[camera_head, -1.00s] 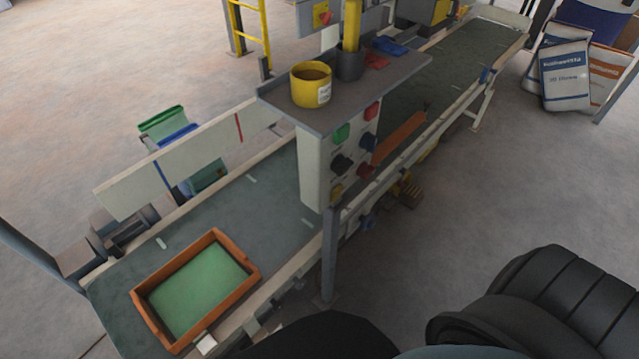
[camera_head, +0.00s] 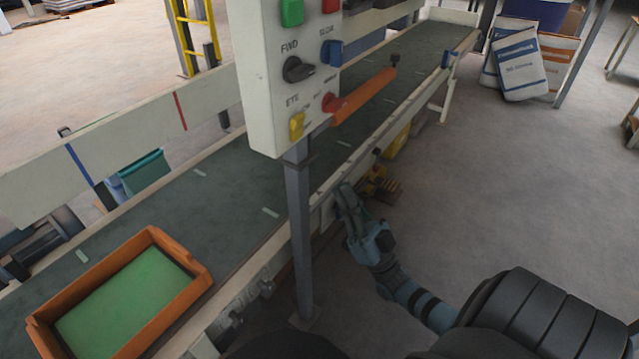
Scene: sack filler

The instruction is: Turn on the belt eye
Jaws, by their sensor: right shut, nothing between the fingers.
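The control panel (camera_head: 262,95) is a white box on a grey post, with several coloured controls. At its lower left is a yellow switch (camera_head: 297,126) near the label that reads ETE or EYE. Beside it is a red knob (camera_head: 332,103). Above are a black FWD knob (camera_head: 297,70) and a blue knob (camera_head: 331,52). My right gripper (camera_head: 345,190) is shut and empty, below and right of the panel beside the belt's near rail, apart from the switch. My left gripper is not in view.
The belt (camera_head: 225,185) runs from lower left to upper right behind the post (camera_head: 300,230). An orange tray (camera_head: 190,268) with a green bottom sits on it. An orange bar (camera_head: 365,97) crosses the belt behind the panel. The floor at right is clear up to the sacks (camera_head: 520,65).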

